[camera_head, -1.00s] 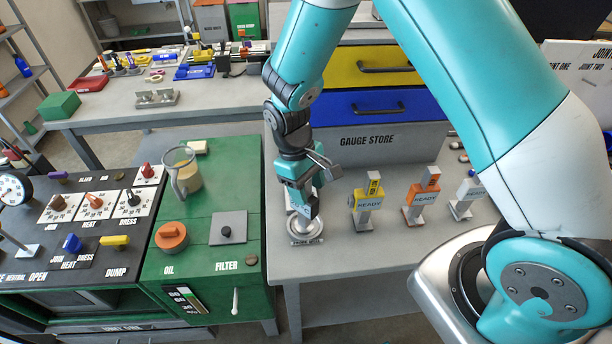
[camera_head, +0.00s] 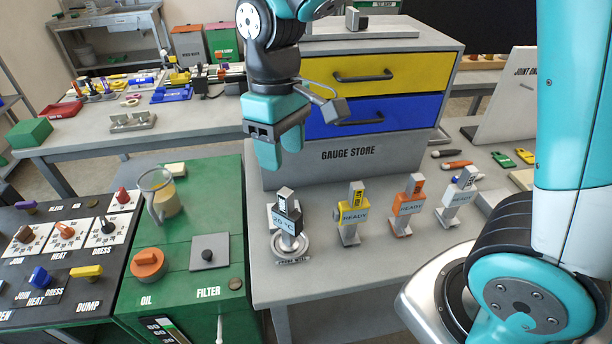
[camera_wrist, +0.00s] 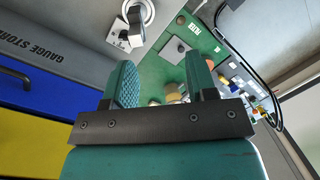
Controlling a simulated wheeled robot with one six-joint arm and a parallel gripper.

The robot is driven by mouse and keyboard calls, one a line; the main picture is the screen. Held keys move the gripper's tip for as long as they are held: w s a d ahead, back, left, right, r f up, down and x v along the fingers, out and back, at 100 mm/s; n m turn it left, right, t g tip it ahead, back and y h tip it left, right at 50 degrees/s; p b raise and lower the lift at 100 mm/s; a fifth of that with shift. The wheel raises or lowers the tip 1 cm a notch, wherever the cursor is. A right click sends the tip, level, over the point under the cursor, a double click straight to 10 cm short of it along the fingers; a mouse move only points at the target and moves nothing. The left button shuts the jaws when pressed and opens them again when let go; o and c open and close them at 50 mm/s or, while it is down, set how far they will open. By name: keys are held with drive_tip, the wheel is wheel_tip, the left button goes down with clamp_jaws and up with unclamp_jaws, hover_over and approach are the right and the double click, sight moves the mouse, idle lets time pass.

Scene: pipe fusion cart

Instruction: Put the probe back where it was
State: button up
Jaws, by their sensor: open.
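The probe (camera_head: 288,219), a dark and grey unit with a display that seems to read 20 °C, stands upright in the round grey probe well (camera_head: 291,249) at the front left of the grey bench. My gripper (camera_head: 279,148) is above and slightly left of the probe, apart from it. Its jaws are open and empty. In the wrist view my gripper (camera_wrist: 161,82) shows two spread green fingers, and the probe (camera_wrist: 122,40) shows beyond them near the top edge. How deep the probe sits in the well is hidden.
Yellow (camera_head: 352,209), orange (camera_head: 408,204) and white (camera_head: 457,197) units marked READY stand right of the probe. The gauge store (camera_head: 360,155) with yellow and blue drawers rises behind. Left is a green cabinet (camera_head: 205,225) with a jug (camera_head: 160,196).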

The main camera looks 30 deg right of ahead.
drive_tip(key=s+a+r+n+t+y, duration=0.1)
drive_tip(key=s+a+r+y, duration=0.1)
drive_tip(key=s, duration=1.2)
wheel_tip(320, 180, up, 2)
drive_tip(key=shift+s+a+r+t+y, duration=0.2)
drive_tip(key=shift+t+y, duration=0.1)
drive_tip(key=shift+y, duration=0.6)
drive_tip(key=shift+f, duration=0.1)
drive_tip(key=shift+f+b, duration=0.95)
drive_tip(key=shift+b, duration=0.1)
